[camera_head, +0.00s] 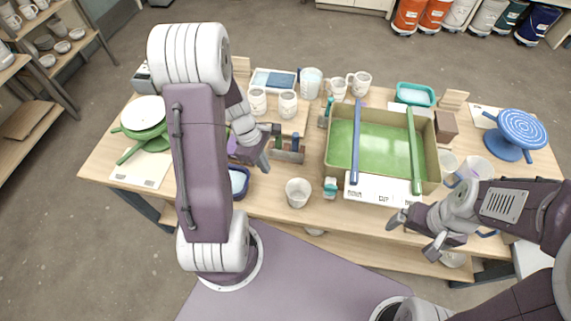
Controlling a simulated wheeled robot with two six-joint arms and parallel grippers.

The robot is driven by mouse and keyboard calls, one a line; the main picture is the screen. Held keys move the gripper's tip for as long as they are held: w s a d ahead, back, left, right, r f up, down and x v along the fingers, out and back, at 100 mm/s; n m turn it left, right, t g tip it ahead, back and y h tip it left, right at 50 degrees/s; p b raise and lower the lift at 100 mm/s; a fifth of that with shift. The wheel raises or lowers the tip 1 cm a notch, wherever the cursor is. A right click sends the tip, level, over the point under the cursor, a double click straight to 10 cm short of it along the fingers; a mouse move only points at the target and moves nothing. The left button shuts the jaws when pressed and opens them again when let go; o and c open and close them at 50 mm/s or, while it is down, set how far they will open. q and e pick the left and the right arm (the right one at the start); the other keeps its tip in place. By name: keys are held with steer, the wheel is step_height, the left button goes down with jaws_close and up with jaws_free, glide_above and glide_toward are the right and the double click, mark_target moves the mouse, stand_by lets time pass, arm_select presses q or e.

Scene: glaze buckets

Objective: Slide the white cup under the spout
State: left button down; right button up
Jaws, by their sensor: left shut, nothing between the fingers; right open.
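A white cup (298,192) stands upright near the table's front edge, left of the green-floored basin (431,163). A small teal and white fitting (330,187) sits at the basin's front left corner, just right of the cup; I cannot tell whether it is the spout. My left gripper (266,160) is shut and empty, behind and left of the cup, close to a small wooden tool rack (290,156). My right gripper (413,236) is open and empty in front of the basin's right side, at the table's front edge.
A blue bar (356,145) and a green bar (413,150) lie across the basin. White mugs (288,104) stand behind the rack. A dark blue bowl (238,183) is left of the cup. A blue banding wheel (521,128) stands far right.

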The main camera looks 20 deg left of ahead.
mark_target(298, 195)
arm_select(q)
steer(key=shift+n, duration=0.3)
steer(key=f, duration=0.1)
steer(key=s+f+b, duration=0.1)
steer(key=f, duration=0.1)
steer(key=d+f, duration=0.1)
steer(key=f, duration=0.1)
steer(key=shift+s, duration=0.15)
steer(key=b+x, duration=0.2)
steer(key=x, duration=0.3)
steer(key=shift+d+b, duration=0.2)
steer(key=shift+b, duration=0.15)
steer(key=shift+d+r+p, duration=0.15)
steer(key=shift+d, duration=0.45)
steer(key=shift+d+r+p, duration=0.15)
steer(key=shift+d+r, duration=0.05)
steer(key=shift+d, duration=0.45)
steer(key=shift+w+d, duration=0.2)
steer(key=shift+d, duration=0.45)
arm_select(e)
steer(key=f, duration=0.1)
steer(key=d+f, duration=0.1)
steer(key=shift+s+f, duration=0.25)
steer(key=shift+f, duration=0.1)
